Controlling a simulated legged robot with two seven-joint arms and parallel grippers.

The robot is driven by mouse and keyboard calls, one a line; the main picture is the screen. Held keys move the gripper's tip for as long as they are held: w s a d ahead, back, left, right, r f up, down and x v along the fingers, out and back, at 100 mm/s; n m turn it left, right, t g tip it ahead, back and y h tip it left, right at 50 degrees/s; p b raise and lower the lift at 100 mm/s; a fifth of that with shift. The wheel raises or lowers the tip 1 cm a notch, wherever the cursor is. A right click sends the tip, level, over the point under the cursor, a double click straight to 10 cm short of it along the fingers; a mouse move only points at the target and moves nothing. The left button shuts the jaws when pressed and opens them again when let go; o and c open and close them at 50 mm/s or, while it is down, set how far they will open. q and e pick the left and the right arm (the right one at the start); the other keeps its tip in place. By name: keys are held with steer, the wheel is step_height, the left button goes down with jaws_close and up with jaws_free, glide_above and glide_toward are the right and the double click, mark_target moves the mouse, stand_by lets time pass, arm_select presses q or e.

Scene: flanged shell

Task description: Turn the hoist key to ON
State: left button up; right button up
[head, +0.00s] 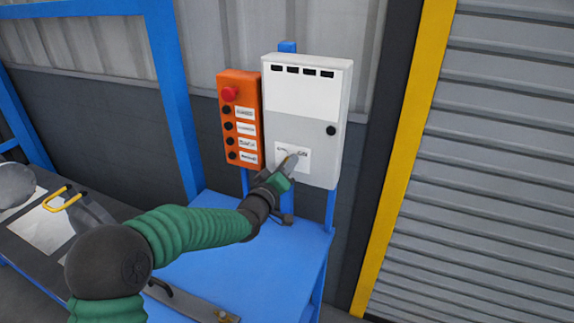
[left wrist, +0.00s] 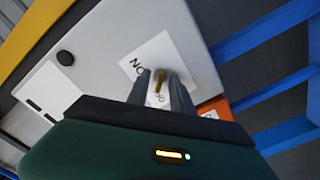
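The hoist key (left wrist: 159,82) is a small brass-coloured piece on a white label (left wrist: 150,56) on the front of a white control box (head: 303,112). The label also shows low on the box in the head view (head: 305,153). My left gripper (left wrist: 161,80) is at the label, its two grey fingers apart, one on each side of the key. A gap shows between fingers and key; whether either finger touches it I cannot tell. The label's lettering is partly hidden by the fingers. My right gripper is in neither view.
An orange button panel (head: 240,118) with a red knob (head: 229,94) stands directly left of the box. A blue table (head: 225,262) lies below. A yellow post (head: 405,150) and grey shutter (head: 490,160) are at the right.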

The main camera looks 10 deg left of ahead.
arm_select(q)
jaws_close()
steer(key=shift+f, duration=0.15)
steer(key=shift+f+m+b, duration=0.2)
steer(key=shift+m+b, duration=7)
steer(key=shift+m, duration=1.6)
